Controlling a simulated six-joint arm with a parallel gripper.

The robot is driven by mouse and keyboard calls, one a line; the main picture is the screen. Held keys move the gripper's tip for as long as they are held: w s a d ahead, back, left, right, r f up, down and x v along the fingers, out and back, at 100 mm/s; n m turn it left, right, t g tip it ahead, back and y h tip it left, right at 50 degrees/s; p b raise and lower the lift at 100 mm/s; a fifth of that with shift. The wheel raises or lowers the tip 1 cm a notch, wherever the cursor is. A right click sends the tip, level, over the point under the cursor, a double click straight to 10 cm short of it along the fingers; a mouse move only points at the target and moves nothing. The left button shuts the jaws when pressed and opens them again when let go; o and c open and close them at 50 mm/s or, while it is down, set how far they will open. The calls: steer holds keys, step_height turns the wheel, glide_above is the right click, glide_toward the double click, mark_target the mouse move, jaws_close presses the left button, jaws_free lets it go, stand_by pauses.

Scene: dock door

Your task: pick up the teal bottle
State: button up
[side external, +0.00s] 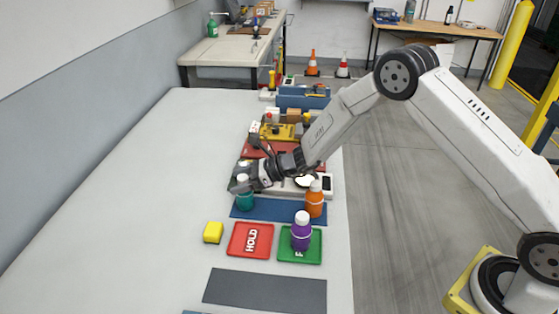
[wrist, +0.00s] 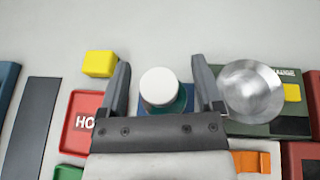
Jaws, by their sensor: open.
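The teal bottle (side external: 245,200) with a white cap stands upright on a blue mat (side external: 270,210) in the side view. In the wrist view the teal bottle (wrist: 160,90) is seen from above, its white cap between the two fingers. My gripper (side external: 240,185) is at the bottle's upper part in the side view. In the wrist view my gripper (wrist: 160,88) is open, with a finger on each side of the bottle and visible gaps to it. The gripper body hides the near part of the bottle.
An orange bottle (side external: 315,200) stands at the mat's right end. A purple bottle (side external: 301,232) stands on a green tray (side external: 286,257). A red HOLD tray (side external: 237,240) and yellow block (side external: 213,232) are nearby. A round metallic object (wrist: 251,91) lies close to the right finger.

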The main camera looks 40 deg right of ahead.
steer(key=shift+w+a+f, duration=0.2)
steer(key=shift+w+a, duration=0.1)
steer(key=shift+a, duration=0.05)
stand_by(0.3)
jaws_close()
